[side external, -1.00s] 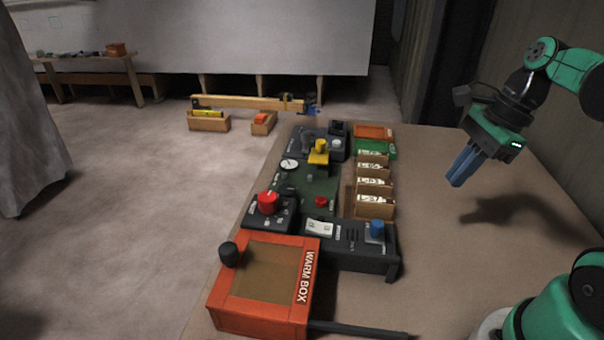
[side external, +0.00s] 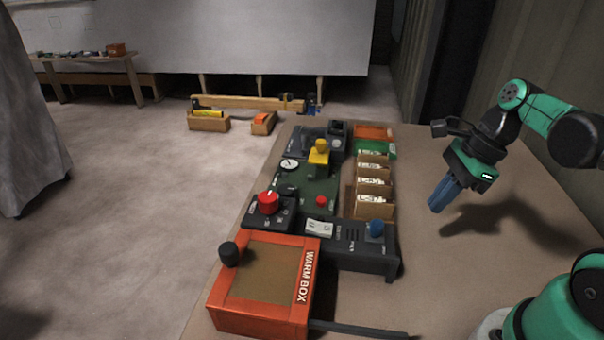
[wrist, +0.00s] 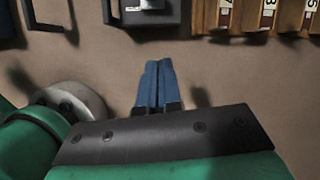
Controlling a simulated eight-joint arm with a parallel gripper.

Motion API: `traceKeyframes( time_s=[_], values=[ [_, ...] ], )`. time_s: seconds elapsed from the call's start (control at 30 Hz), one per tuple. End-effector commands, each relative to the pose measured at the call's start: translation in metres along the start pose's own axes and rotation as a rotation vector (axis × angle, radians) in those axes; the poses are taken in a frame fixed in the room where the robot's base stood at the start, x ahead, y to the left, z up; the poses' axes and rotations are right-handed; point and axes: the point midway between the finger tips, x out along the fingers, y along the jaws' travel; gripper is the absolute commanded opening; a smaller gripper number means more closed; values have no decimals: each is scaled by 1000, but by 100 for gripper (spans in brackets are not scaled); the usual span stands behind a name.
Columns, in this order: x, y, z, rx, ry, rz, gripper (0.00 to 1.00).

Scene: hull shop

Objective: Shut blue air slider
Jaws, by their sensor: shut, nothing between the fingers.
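The blue air slider (side external: 376,229) is a blue knob at the right end of the dark control box (side external: 352,258), behind the orange warm box. My gripper (side external: 434,209) has blue fingers, is shut and empty, and hangs above the bench to the right of the slider, apart from it. In the wrist view my shut fingers (wrist: 157,70) point toward the edge of a dark box (wrist: 150,14) at the top. The blue knob cannot be made out in the wrist view.
The orange warm box (side external: 262,285) stands in front with a dark bar at its lower right. Wooden bins with labelled cards (side external: 374,207) stand behind the slider. A red knob (side external: 268,203) and a yellow handle (side external: 319,152) stand to the left. The bench (side external: 450,265) at right is clear.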

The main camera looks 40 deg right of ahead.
Motion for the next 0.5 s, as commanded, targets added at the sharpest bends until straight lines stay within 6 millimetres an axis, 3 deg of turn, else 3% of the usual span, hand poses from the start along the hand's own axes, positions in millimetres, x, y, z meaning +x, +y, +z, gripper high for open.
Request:
traceKeyframes(
  time_s=[0.37, 0.5],
  values=[
    [44, 0, 0, -2, 0, 0, 0],
    [53, 0, 18, -8, 1, 2, 0]
  ],
)
